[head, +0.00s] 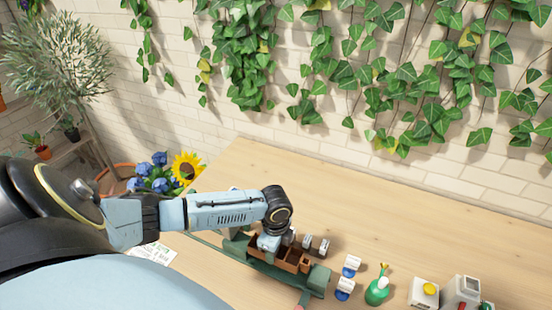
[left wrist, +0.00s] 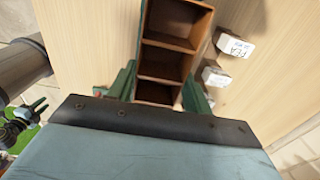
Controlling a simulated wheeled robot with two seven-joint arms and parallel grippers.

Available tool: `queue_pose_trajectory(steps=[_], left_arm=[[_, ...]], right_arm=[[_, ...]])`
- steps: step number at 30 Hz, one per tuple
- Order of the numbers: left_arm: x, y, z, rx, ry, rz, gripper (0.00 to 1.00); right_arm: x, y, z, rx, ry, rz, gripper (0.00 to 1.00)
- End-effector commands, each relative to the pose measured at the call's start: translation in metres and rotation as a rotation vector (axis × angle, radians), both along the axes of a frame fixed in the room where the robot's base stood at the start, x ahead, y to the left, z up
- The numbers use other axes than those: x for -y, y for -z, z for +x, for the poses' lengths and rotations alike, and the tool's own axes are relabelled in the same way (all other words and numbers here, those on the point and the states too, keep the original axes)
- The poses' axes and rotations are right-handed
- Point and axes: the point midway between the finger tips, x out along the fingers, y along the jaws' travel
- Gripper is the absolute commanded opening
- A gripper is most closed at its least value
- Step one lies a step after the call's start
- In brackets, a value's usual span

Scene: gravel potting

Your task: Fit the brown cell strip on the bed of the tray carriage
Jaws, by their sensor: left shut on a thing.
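The brown cell strip (head: 291,259) is a row of open, empty cells, and it lies along the green tray carriage (head: 317,282) on the table. My left gripper (head: 268,245) is shut on the strip near its left end, partly covering it. In the left wrist view the strip (left wrist: 176,62) runs away from the gripper, with green carriage parts (left wrist: 122,80) beside it. I cannot tell whether its underside rests on the bed or hangs just above it. My right gripper is not in view.
Small white labelled blocks (left wrist: 235,46) stand close beside the strip. The table (head: 400,215) behind is clear.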

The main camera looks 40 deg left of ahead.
Motion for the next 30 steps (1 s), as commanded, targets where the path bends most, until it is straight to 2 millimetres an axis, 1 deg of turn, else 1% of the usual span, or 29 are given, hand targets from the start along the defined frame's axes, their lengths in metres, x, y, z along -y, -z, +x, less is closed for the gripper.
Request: queue_pose_trajectory(steps=[8,17,30], left_arm=[[0.0003,0.0,0.0,0.0,0.0,0.0,0.33],[0.0003,-0.001,-0.0001,-0.001,-0.001,0.0,0.33],[0.0003,0.0004,-0.0001,0.0,0.0,0.0,0.33]], right_arm=[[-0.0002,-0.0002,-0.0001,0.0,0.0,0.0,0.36],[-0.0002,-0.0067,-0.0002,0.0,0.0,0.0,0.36],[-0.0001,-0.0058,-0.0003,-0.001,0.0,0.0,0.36]])
